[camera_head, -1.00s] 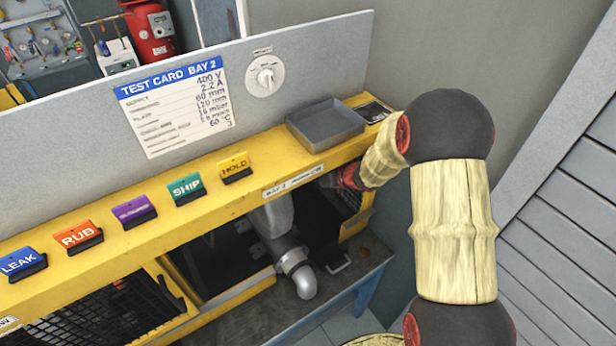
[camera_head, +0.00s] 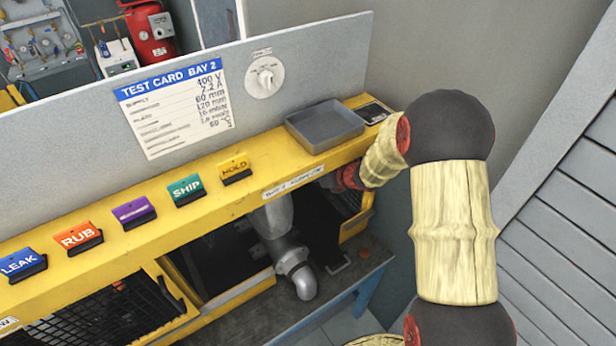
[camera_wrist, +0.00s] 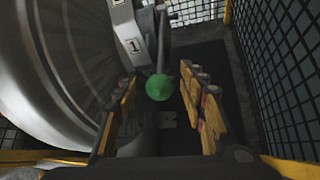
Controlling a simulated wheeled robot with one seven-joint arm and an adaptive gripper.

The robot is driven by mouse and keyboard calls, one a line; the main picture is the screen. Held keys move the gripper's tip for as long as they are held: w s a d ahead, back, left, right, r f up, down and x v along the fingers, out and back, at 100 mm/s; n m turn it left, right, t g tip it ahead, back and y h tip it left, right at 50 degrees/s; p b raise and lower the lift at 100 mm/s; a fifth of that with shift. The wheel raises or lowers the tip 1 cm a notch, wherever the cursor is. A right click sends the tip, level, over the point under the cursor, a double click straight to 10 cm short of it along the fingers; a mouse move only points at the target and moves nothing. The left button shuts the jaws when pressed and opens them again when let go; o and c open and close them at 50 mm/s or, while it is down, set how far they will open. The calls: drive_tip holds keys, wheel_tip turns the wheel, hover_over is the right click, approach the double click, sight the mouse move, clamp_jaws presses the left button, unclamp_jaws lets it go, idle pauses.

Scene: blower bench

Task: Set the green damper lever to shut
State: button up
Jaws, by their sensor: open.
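The green damper lever knob (camera_wrist: 159,87) shows in the wrist view as a round green ball at the end of a dark stem. It lies between the two fingers of my gripper (camera_wrist: 165,110), a little beyond or level with their tips; the exact depth is hard to tell. My gripper is open, with a finger on each side and gaps to the knob. A marked plate with "1" (camera_wrist: 134,46) sits above left of the knob. In the head view the lever is hidden, and my arm reaches into the bay under the yellow bench top.
A large round grey housing (camera_wrist: 62,60) fills the left of the wrist view. Black wire mesh (camera_wrist: 285,60) stands close on the right. In the head view, a grey pipe elbow (camera_head: 291,257) stands in the bay below the yellow beam (camera_head: 285,165).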

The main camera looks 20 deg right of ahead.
drive_tip(key=s+d+r, duration=0.1)
drive_tip(key=s+d, duration=0.6)
drive_tip(key=s, duration=0.5)
drive_tip(key=shift+d+r, duration=0.35)
drive_tip(key=shift+r, duration=0.05)
drive_tip(key=shift+s, duration=0.1)
drive_tip(key=shift+c, duration=0.5)
